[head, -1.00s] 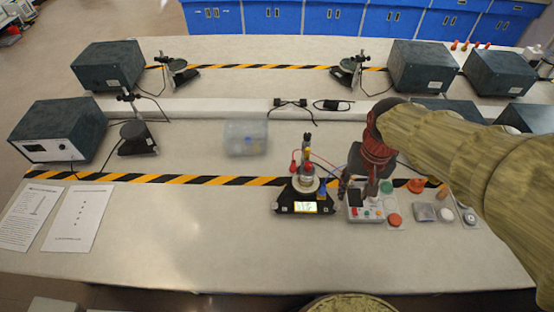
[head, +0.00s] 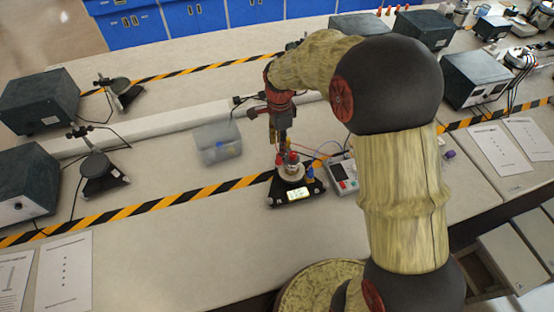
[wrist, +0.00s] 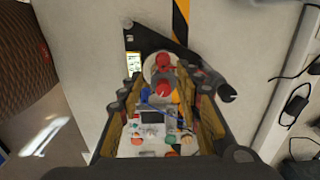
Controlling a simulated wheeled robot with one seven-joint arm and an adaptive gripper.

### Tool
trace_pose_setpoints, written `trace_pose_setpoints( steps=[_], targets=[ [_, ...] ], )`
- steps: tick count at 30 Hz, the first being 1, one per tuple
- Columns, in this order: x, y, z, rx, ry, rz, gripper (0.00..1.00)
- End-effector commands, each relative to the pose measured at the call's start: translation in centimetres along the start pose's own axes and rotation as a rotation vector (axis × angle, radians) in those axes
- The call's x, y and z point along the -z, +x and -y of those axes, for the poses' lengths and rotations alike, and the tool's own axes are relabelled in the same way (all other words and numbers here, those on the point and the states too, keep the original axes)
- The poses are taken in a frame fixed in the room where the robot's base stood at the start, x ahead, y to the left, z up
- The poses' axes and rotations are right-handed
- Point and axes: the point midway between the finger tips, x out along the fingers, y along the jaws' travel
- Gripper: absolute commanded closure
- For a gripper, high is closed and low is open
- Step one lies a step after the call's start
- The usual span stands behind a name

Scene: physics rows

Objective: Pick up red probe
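A black-based device (head: 298,192) with a lit display stands on the bench. Red-topped parts (head: 292,158) rise from its round white middle, and a red wire runs near them. In the wrist view one red piece (wrist: 162,60) sits over the white disc and another red piece (wrist: 165,88) shows nearer the camera, between the fingers. I cannot tell which is the red probe. My gripper (head: 284,143) points down just above the device, and in the wrist view its fingers (wrist: 162,80) are spread with a gap around the nearer red piece. No grip on it shows.
A grey meter box (head: 343,177) with coloured buttons stands right of the device. A clear plastic box (head: 218,144) lies to the left. Striped tape (head: 150,211) crosses the bench. Dark stands and boxes are farther left; bare bench lies in front.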

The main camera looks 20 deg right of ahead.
Motion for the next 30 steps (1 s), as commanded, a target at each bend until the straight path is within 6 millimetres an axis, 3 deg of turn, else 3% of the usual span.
trace_pose_setpoints(
  steps=[13,21,30],
  targets=[
    [0.1,3.7,0.2,-0.003,0.013,0.0,0.65],
    [0.2,7.4,0.5,-0.003,0.012,0.0,0.65],
    [0.1,7.8,0.6,-0.001,0.012,0.0,0.67]
  ],
)
